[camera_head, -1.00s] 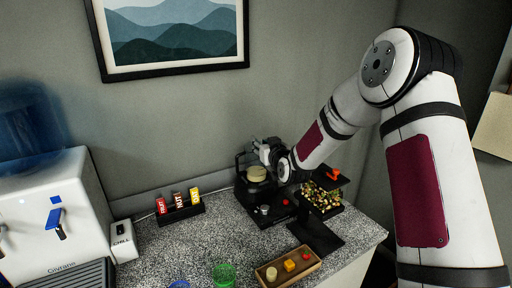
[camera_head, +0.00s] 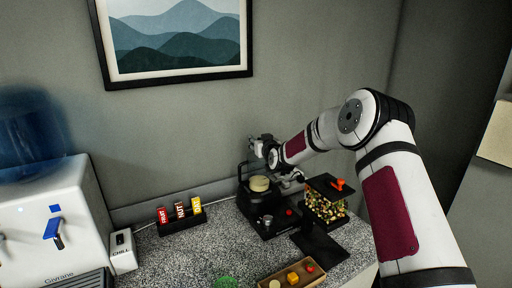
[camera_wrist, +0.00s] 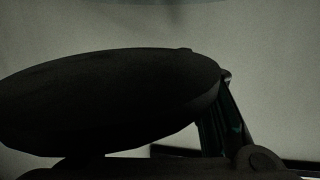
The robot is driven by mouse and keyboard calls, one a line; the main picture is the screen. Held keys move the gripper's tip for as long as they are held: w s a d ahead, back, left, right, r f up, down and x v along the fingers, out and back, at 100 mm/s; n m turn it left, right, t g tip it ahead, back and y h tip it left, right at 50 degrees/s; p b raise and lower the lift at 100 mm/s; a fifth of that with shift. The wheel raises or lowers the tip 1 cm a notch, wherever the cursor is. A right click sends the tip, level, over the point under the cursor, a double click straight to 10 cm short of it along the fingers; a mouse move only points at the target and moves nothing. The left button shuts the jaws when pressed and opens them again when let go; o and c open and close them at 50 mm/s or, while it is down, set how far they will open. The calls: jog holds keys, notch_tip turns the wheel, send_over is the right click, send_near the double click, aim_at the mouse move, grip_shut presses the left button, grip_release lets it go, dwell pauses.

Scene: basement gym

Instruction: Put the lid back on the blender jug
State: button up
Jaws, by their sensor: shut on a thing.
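The blender jug (camera_head: 259,196) stands on its black base at the back of the counter, with something pale and round (camera_head: 259,183) at its top. The lid is too small and dark to make out clearly in the head view.
A wooden tray (camera_head: 291,279) lies in front.

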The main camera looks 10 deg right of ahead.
jog(key=x, duration=0.3)
jog(key=shift+w+d, duration=0.15)
jog(key=shift+f, duration=1.35)
jog(key=shift+f, duration=0.1)
jog(key=o, duration=1.5)
jog(key=shift+s, duration=0.2)
jog(key=shift+c, duration=0.2)
jog(key=shift+f+p, duration=0.15)
jog(key=shift+p, duration=0.2)
